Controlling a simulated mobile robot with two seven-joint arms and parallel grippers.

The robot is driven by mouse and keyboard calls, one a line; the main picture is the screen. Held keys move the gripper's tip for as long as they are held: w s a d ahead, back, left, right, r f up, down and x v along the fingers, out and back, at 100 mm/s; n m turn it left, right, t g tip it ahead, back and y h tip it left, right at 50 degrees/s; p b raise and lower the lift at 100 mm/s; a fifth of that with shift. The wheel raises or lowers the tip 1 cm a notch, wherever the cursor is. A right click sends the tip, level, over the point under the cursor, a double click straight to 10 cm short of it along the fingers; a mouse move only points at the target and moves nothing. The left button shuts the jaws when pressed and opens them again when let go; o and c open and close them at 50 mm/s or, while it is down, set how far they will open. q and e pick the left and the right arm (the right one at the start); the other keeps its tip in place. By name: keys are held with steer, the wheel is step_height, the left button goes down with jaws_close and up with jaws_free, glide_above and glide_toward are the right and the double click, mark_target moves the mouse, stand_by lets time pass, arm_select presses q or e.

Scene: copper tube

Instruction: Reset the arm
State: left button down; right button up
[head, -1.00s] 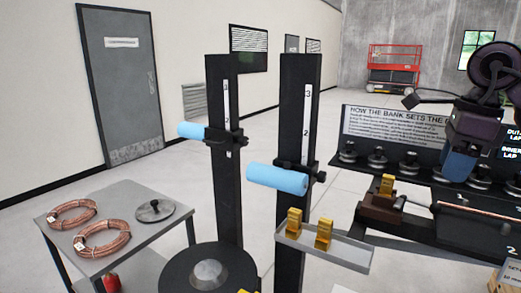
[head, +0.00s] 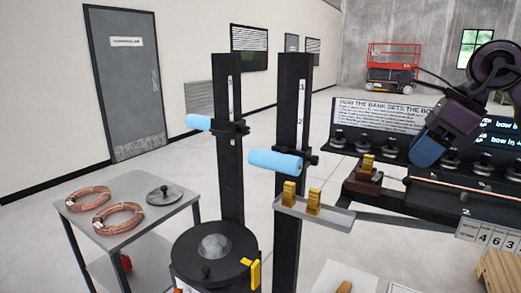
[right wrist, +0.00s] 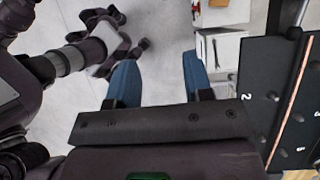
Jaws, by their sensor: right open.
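My right gripper (head: 424,150) hangs in the air at the right of the head view, in front of the bench with the sign. In the right wrist view its two blue fingers (right wrist: 160,85) stand apart with nothing between them but the pale floor beyond. A copper tube (head: 470,184) lies along the dark bench behind and below the gripper; it also shows at the right edge of the right wrist view (right wrist: 300,90). The gripper is apart from the tube. My left gripper is not seen in the head view.
Two dark posts carry blue rollers (head: 275,161). A small tray (head: 312,212) holds brass blocks. A grey table (head: 165,212) with copper coils (head: 118,218) stands at the left. A round black stand (head: 214,250) is in front. Open floor lies behind the posts.

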steer(key=w+a+r+m+t+y, duration=0.2)
steer(key=a+r+m+y, duration=0.4)
steer(key=a+y, duration=0.7)
steer(key=w+d+f+m+t+h, duration=0.1)
steer(key=d+f+m+t+h, duration=0.3)
steer(key=f+m, duration=0.55)
steer(key=w+d+f+m+t+h, duration=0.2)
steer(key=f+m+t+h, duration=0.3)
steer(key=f+m, duration=0.45)
steer(key=w+d+f+m+t+h, duration=0.1)
steer(key=d+f+m+t+h, duration=0.15)
steer(key=f+m+t, duration=0.5)
steer(key=s+d+f+m+g+h, duration=0.1)
steer(key=s+f+m+g+h, duration=0.2)
steer(key=f, duration=0.4)
steer(key=s+d+f+m+g+h, duration=0.1)
steer(key=s+d+f+m, duration=0.15)
steer(key=f+m, duration=0.35)
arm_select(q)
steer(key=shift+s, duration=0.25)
arm_select(e)
steer(key=s+f+m+g+h, duration=0.2)
steer(key=s+f+m+g, duration=0.3)
steer(key=s+f, duration=1.4)
steer(key=s, duration=0.3)
steer(key=shift+s+d+h, duration=0.15)
steer(key=shift+d+h, duration=0.05)
steer(key=shift+h, duration=0.15)
